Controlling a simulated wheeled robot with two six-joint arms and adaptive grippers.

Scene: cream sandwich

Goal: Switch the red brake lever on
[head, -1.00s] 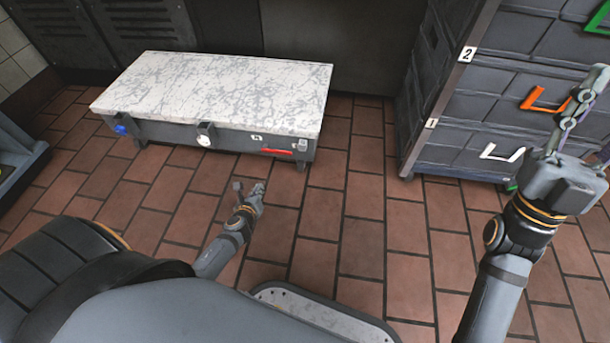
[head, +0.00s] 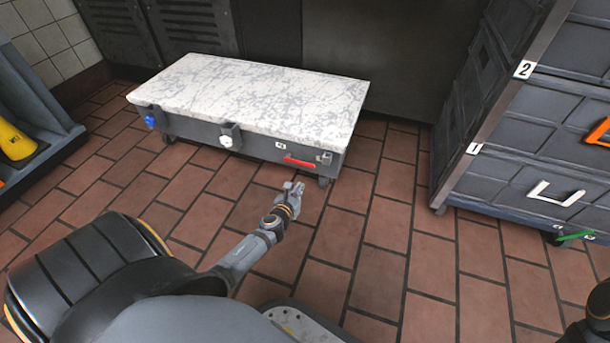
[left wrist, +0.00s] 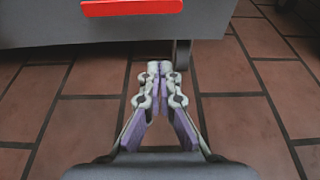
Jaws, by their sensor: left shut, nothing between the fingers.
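The red brake lever (head: 299,161) is on the front side of the low table (head: 250,90), near its right end. It also shows at the top of the left wrist view (left wrist: 131,8), where it lies roughly level. My left gripper (head: 297,187) is shut and empty. It is in front of and below the lever, apart from it; its closed fingertips (left wrist: 154,66) point toward the lower edge of the table's side. My right gripper is out of view in the head view; only a dark bit of my right arm shows at the lower right edge.
The table's front also carries a blue knob (head: 150,121) and a white knob (head: 226,141), left of the lever. A dark drawer cabinet (head: 530,130) with coloured handles stands at the right. A yellow object (head: 14,141) is at the far left. The tiled floor before the table is clear.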

